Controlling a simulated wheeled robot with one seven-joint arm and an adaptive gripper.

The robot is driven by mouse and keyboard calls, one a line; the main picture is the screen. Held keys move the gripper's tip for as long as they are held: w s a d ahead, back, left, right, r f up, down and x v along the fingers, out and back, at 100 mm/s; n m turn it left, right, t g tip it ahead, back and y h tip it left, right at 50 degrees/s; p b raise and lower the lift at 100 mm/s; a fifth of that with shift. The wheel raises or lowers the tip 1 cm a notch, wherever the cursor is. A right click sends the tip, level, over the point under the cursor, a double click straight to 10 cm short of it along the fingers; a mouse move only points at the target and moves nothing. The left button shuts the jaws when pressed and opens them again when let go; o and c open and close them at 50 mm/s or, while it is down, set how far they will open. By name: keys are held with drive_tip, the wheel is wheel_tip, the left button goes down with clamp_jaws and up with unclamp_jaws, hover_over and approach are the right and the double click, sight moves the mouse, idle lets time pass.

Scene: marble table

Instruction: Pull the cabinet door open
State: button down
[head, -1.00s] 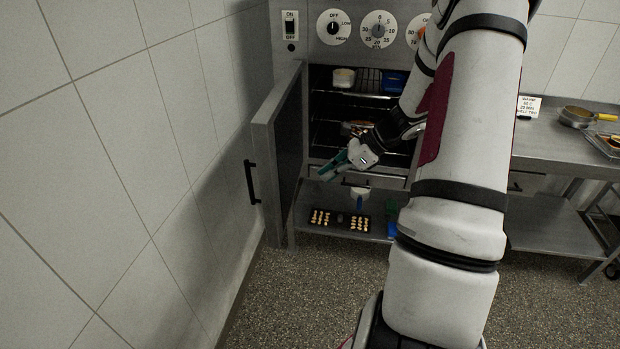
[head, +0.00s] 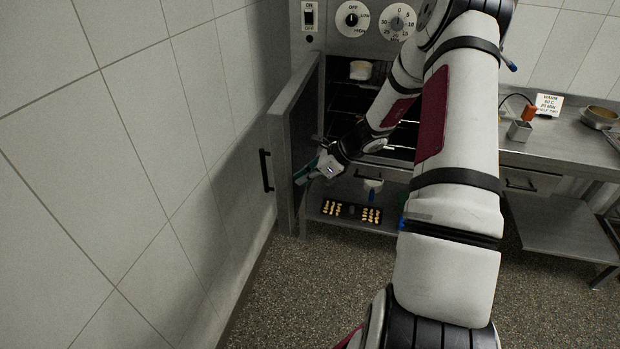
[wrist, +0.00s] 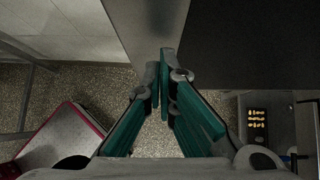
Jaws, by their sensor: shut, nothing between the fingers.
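The cabinet door (head: 294,135) stands swung wide open at the left, near the tiled wall. Its black bar handle (head: 266,170) is on the outer face, on the wall side. My gripper (head: 302,177) is at the door's inner face, low down, on the side away from the handle. In the wrist view my green-padded fingers (wrist: 163,88) are shut with nothing between them. The tips are at the door's edge (wrist: 186,40); I cannot tell whether they touch it.
A dark tray of small pale pieces (head: 351,212) lies on the shelf below. A steel table (head: 560,150) stands at the right. The tiled wall (head: 130,150) is close behind the door.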

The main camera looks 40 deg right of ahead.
sight(263, 171)
drive_tip(key=shift+w+a, duration=0.1)
drive_tip(key=w+a+b, duration=0.1)
drive_tip(key=w+a, duration=0.1)
drive_tip(key=w, duration=0.1)
drive_tip(key=w+a+b, duration=0.1)
drive_tip(key=w+a, duration=0.2)
drive_tip(key=w+a+b, duration=0.1)
drive_tip(key=w+a, duration=0.1)
drive_tip(key=w, duration=0.1)
drive_tip(key=shift+w+a+b, duration=0.25)
drive_tip(key=shift+b, duration=0.05)
drive_tip(key=shift+s, duration=0.1)
